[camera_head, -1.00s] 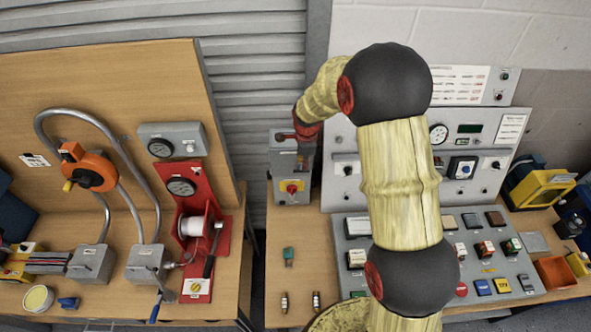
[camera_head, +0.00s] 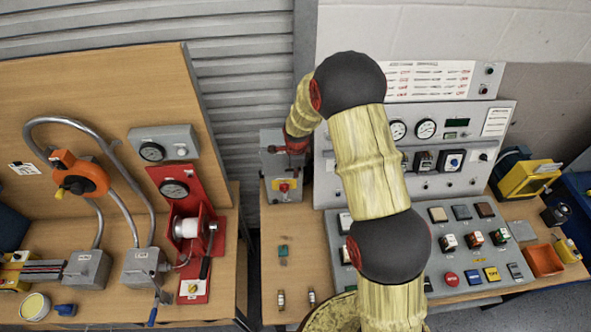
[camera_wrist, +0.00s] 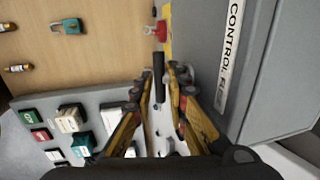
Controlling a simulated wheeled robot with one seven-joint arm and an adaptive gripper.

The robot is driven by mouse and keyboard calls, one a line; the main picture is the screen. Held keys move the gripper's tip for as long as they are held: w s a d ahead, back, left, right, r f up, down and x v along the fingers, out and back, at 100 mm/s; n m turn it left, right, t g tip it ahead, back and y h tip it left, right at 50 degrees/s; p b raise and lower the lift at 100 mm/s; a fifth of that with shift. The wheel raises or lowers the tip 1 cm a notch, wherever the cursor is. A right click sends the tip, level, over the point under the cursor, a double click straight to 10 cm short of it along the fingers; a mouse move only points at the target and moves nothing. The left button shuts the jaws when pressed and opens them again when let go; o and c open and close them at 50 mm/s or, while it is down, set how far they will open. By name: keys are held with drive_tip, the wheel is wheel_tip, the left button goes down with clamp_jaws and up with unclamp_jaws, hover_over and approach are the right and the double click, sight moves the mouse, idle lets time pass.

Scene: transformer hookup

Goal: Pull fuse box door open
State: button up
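The fuse box (camera_head: 284,188) is a grey box with a red and yellow switch, standing at the back left of the right-hand table. In the wrist view its grey face (camera_wrist: 272,75) fills the right side, with a "CONTROL" label. The door looks shut. A black bar-like handle (camera_wrist: 158,68) stands out from the box. My gripper (camera_wrist: 163,76) is open, with its fingertips on either side of the handle's near end and gaps showing. In the head view my arm partly covers the box, and the fingers are hard to make out.
A control panel with several buttons (camera_wrist: 75,120) lies close to my gripper's left in the wrist view. A green padlock (camera_head: 283,251) and two small fuses (camera_head: 280,299) lie on the table. A gauge panel (camera_head: 470,122) stands right of the box.

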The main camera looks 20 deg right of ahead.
drive_tip(key=shift+c, duration=0.3)
clamp_jaws()
idle(0.4)
